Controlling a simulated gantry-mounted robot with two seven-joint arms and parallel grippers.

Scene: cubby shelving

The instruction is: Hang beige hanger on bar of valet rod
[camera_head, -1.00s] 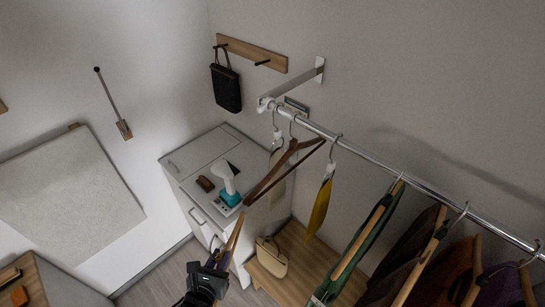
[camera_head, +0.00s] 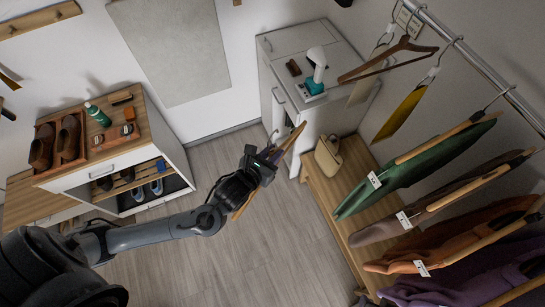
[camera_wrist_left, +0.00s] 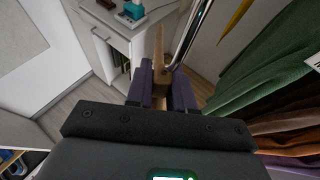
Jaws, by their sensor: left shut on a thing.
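My left gripper (camera_head: 270,154) is shut on a beige wooden hanger (camera_head: 296,136). The hanger slants, with one end up right and the other showing below the gripper. In the left wrist view, the beige hanger (camera_wrist_left: 158,50) stands between the purple finger pads (camera_wrist_left: 163,90), with a shiny metal piece beside it that may be its hook. A small brown piece (camera_head: 237,2) at the top edge may be the valet rod's mount; its bar is out of view. My right gripper is not in view.
A chrome rail (camera_head: 480,65) at right carries several hangers with clothes above a wooden bench (camera_head: 330,190). A white cabinet (camera_head: 290,60) stands at the back. A shoe cabinet (camera_head: 100,175) is at left. Open floor lies between them.

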